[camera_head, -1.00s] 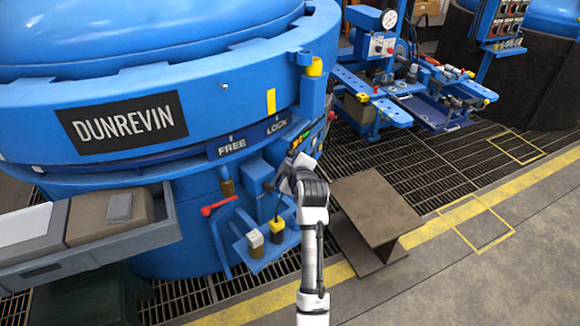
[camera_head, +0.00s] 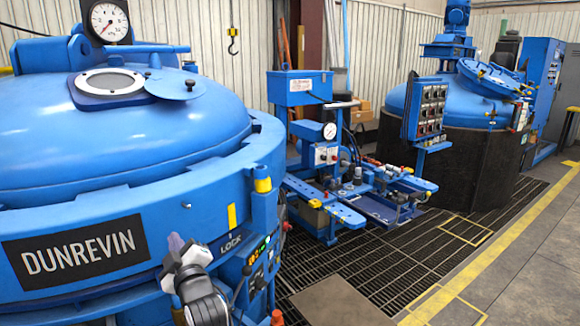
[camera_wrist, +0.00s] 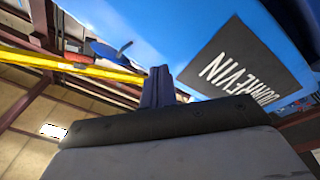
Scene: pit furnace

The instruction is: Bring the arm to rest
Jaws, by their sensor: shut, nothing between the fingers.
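My arm (camera_head: 205,300) rises from the bottom edge of the head view, in front of the blue furnace (camera_head: 130,195) marked DUNREVIN. My gripper (camera_head: 176,243) is at its upper end, fingers pointing up, just left of the LOCK label (camera_head: 231,244). In the wrist view the gripper's dark fingers (camera_wrist: 157,88) stand together, shut, with nothing seen between them. The DUNREVIN plate (camera_wrist: 252,68) shows upside down to their right. I cannot tell the gap between gripper and furnace wall.
A round gauge (camera_head: 109,20) tops the furnace. A blue workbench (camera_head: 345,212) with fittings stands to its right. A second furnace (camera_head: 450,150) with a control box (camera_head: 425,107) stands farther back. Open grating (camera_head: 400,265) and a floor plate (camera_head: 335,300) lie lower right.

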